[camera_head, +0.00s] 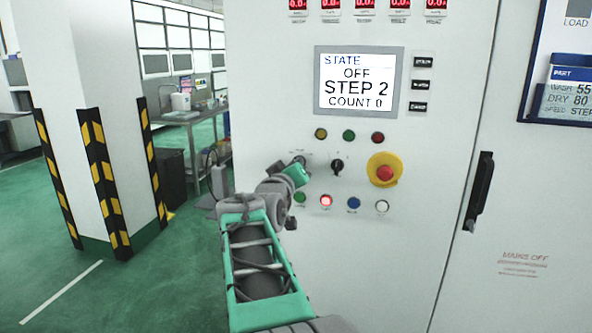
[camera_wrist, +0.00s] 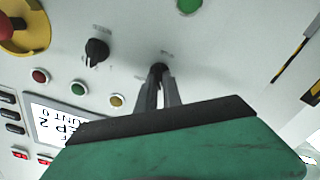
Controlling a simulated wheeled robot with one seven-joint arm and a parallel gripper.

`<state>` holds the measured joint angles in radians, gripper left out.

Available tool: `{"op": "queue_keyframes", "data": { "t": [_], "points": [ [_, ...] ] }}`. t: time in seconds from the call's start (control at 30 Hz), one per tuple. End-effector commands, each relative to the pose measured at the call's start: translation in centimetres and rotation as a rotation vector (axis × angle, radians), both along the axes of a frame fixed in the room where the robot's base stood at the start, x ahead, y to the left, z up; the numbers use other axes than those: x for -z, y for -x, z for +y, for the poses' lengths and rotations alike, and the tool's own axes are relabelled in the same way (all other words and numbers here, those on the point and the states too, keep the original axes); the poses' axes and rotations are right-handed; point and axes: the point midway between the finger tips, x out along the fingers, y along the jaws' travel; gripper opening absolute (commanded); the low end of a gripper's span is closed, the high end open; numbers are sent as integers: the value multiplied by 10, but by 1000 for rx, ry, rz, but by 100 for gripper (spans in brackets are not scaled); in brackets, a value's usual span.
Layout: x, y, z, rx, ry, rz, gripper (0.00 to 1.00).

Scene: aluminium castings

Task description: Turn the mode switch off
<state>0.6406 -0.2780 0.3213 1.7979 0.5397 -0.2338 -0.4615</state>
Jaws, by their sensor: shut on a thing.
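My gripper (camera_head: 300,163) reaches the white cabinet front, left of a black rotary knob (camera_head: 337,167). In the wrist view, its two fingers (camera_wrist: 159,82) are closed around a small dark switch (camera_wrist: 158,68) on the panel, taken to be the mode switch. Most of this switch is hidden by the fingers, and its label and exact angle are too small to read. In the wrist view the black knob (camera_wrist: 96,50) stands apart from the fingers. The display (camera_head: 359,81) reads STATE OFF, STEP 2, COUNT 0.
A red emergency stop on a yellow base (camera_head: 385,170) is right of the knob. Lamps sit above; below is a row of buttons, including a lit red one (camera_head: 326,201). A black door handle (camera_head: 478,192) stands out at right. A striped pillar (camera_head: 90,120) is at left.

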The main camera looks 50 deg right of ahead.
Motion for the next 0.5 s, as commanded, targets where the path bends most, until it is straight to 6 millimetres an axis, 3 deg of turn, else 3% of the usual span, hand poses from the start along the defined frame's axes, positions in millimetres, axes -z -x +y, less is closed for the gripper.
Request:
{"op": "queue_keyframes", "data": {
  "t": [0.5],
  "points": [
    [1, -1, 1, -2, 78, 181, 0]
  ]
}}
